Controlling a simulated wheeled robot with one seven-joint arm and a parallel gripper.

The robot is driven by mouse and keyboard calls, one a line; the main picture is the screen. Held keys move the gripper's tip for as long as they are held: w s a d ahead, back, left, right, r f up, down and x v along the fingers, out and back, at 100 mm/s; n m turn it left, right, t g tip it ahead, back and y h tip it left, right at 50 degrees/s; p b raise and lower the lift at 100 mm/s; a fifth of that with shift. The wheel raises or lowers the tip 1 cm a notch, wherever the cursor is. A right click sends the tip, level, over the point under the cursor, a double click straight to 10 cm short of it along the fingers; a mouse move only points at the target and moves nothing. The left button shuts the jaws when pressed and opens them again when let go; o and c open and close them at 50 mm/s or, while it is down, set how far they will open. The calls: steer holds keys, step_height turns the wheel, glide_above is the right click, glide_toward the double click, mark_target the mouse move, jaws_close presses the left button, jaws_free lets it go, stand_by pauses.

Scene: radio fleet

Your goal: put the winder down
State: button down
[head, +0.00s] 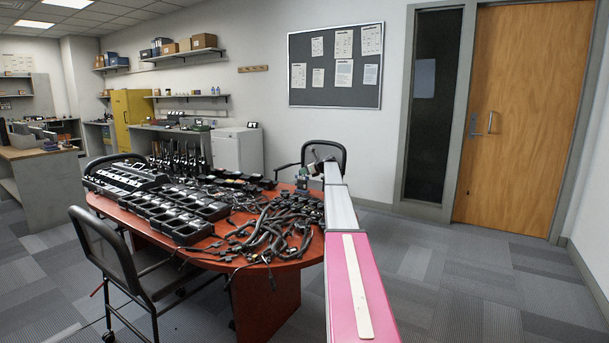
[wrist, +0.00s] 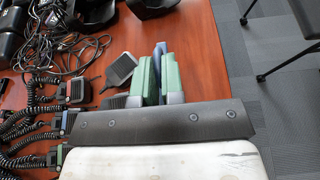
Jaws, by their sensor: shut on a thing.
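My gripper (wrist: 158,80) points away from me over the right end of the red-brown table in the wrist view. Its two green fingers are shut on a thin blue-grey piece, which I take to be the winder (wrist: 161,47). Only its narrow edge shows between the fingers, so its full shape is hidden. In the head view my gripper (head: 303,183) is small and partly covered by my arm, near the table's right edge. I cannot make out the winder there, or whether it touches the tabletop.
The table (wrist: 198,45) is crowded with black coiled cords (head: 275,227), chargers (head: 180,213) and upright radios (head: 180,160). A bare strip of tabletop runs along its right edge. Chairs stand at the left (head: 105,255) and behind the table (head: 326,152). Carpet is clear on the right.

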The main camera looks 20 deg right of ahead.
steer(key=shift+f, duration=0.6)
steer(key=c, duration=1.2)
jaws_free()
steer(key=shift+c, duration=0.2)
steer(key=v, duration=1.2)
